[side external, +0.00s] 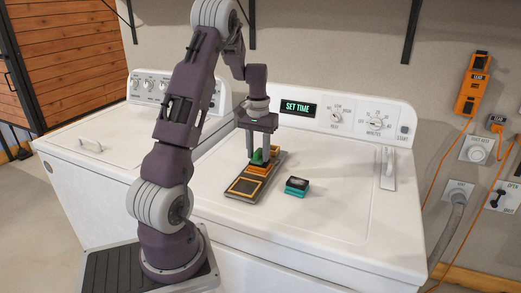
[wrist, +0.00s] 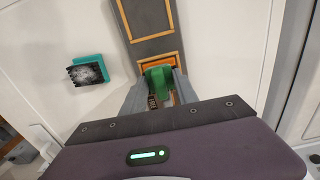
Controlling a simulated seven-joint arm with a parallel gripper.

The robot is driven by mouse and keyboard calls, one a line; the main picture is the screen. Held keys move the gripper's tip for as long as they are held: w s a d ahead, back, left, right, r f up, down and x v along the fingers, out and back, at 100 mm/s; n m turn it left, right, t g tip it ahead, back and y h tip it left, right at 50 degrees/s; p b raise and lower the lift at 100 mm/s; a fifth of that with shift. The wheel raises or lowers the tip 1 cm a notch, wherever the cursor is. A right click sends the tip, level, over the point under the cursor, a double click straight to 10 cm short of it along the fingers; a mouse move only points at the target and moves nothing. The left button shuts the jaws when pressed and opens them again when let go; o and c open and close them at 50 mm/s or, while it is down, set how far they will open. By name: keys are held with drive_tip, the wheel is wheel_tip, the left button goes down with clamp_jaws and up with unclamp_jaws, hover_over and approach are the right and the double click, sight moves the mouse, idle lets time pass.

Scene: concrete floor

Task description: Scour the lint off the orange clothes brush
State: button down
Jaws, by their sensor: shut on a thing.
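A long dark grey board (side external: 238,194) with orange-outlined panels lies on the white machine top; it also shows in the wrist view (wrist: 153,48). My gripper (side external: 259,158) points down over the board's far part and is shut on a green piece (wrist: 158,80), which also shows in the side view (side external: 257,156). Orange parts (side external: 258,168) show right under and around the green piece; I cannot tell which of them is the orange clothes brush. The fingers hide the green piece's lower end and whatever bristles or lint are there.
A teal block (side external: 297,187) with a dark, pale-flecked top (wrist: 88,73) lies apart, right of the board in the side view. The control panel (side external: 340,116) rises behind. The machine top's front right is clear. Orange cords hang at the right wall.

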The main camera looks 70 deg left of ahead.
drive_tip(key=shift+s+d, duration=0.5)
drive_tip(key=shift+r, duration=3)
drive_tip(key=shift+r, duration=1.55)
drive_tip(key=shift+f, duration=0.1)
drive_tip(key=shift+w+a+f, duration=0.15)
drive_tip(key=shift+f, duration=1.65)
drive_tip(key=shift+w+a+f, duration=0.1)
drive_tip(key=shift+f, duration=1.7)
